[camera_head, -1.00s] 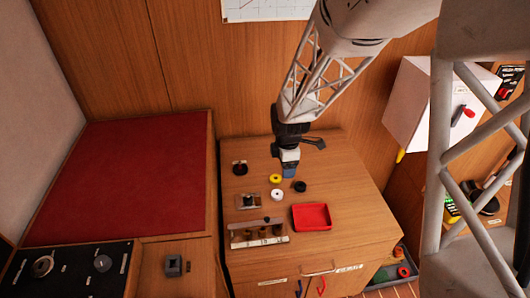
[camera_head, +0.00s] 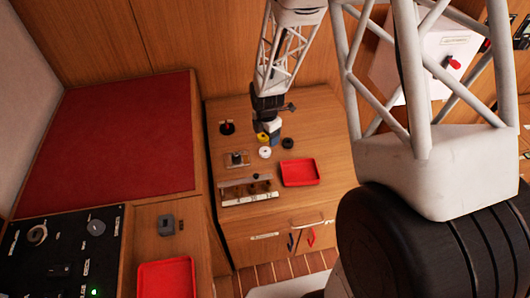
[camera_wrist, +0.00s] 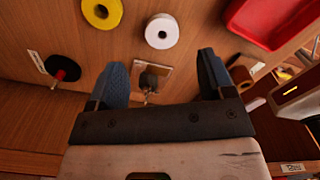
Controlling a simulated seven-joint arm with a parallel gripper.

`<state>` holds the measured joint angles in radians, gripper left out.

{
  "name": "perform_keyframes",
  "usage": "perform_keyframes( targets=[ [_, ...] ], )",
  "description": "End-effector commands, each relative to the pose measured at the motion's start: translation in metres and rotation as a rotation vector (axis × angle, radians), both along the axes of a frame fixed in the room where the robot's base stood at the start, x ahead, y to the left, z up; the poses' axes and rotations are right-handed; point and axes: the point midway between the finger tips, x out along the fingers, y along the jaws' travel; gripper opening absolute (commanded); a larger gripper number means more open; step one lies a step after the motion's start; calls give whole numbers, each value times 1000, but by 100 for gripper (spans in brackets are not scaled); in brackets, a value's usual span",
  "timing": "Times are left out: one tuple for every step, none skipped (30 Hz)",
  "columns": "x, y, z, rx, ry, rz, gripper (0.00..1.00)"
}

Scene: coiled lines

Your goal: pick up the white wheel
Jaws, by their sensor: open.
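The white wheel (camera_head: 265,153) lies flat on the wooden cabinet top, its dark centre hole facing up. In the wrist view the white wheel (camera_wrist: 162,31) shows whole at the top, beyond the fingertips and roughly centred between them sideways. My gripper (camera_head: 275,140) hangs pointing down just behind and right of the white wheel in the head view. In the wrist view my gripper (camera_wrist: 163,72) has its two blue fingers wide apart with nothing held between them. The exact height of the fingertips above the top cannot be told.
A yellow wheel (camera_head: 262,137) lies close behind the white one, partly beside my gripper. A black wheel (camera_head: 288,143) lies to the right. A red tray (camera_head: 300,172) stands front right. A small post fixture (camera_head: 237,159) and a slotted rack (camera_head: 248,190) stand front left.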

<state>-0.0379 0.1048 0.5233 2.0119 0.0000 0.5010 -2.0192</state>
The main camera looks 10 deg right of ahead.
Motion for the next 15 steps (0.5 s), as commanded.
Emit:
perform_keyframes(
  targets=[
    [0, 0, -3, 0, 1, 0, 75],
    [0, 0, -4, 0, 1, 0, 75],
    [0, 0, -7, 0, 2, 0, 75],
    [-1, 0, -9, 0, 2, 0, 75],
    [-1, 0, -12, -1, 3, -1, 75],
    [-1, 0, -15, -1, 3, -1, 75],
    [-1, 0, -18, -1, 3, -1, 75],
    [-1, 0, -20, 0, 2, -1, 75],
    [0, 0, -22, 0, 2, -1, 75],
    [0, 0, -23, 0, 1, -1, 75],
    [0, 0, -24, 0, 1, -1, 75],
    [0, 0, -25, 0, 0, -1, 75],
    [0, 0, -25, 0, 0, -1, 75],
    [0, 0, -25, 0, 0, -1, 75],
    [0, 0, -25, 0, 0, -1, 75]
  ],
)
